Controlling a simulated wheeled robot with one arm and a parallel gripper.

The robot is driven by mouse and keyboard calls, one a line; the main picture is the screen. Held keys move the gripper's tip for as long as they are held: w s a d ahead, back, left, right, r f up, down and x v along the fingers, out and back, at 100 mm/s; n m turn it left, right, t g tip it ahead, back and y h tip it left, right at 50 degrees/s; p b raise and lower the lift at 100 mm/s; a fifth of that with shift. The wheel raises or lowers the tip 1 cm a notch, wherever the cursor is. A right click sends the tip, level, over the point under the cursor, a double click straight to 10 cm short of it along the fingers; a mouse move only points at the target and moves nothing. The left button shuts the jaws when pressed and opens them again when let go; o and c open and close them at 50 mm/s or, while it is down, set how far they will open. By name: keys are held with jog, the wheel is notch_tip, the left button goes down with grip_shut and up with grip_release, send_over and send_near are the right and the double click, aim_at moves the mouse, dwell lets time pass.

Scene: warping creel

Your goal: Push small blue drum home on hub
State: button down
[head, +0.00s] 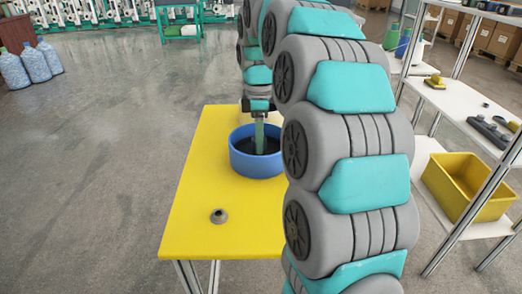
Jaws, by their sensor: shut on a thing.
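The small blue drum (257,168) is a wide, round, open-topped blue ring with a dark inside, upright at the right side of the yellow table. My gripper (260,146) points down from above, its narrow green fingers inside the drum's opening. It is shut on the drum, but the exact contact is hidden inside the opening. A small grey flanged piece with a dark top, possibly the hub (219,216), sits on the table in front of the drum to its left, apart from it. Whether anything lies under the drum is hidden.
The yellow table (200,185) is otherwise clear on its left. My arm hides its right side. A shelf rack with a yellow bin (466,184) stands at the right. Blue-tinted bottles (30,66) and a green bench (180,30) stand farther back; open floor lies left.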

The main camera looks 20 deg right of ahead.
dwell(0.5)
jog(key=shift+r+p, duration=0.85)
jog(key=shift+r, duration=0.65)
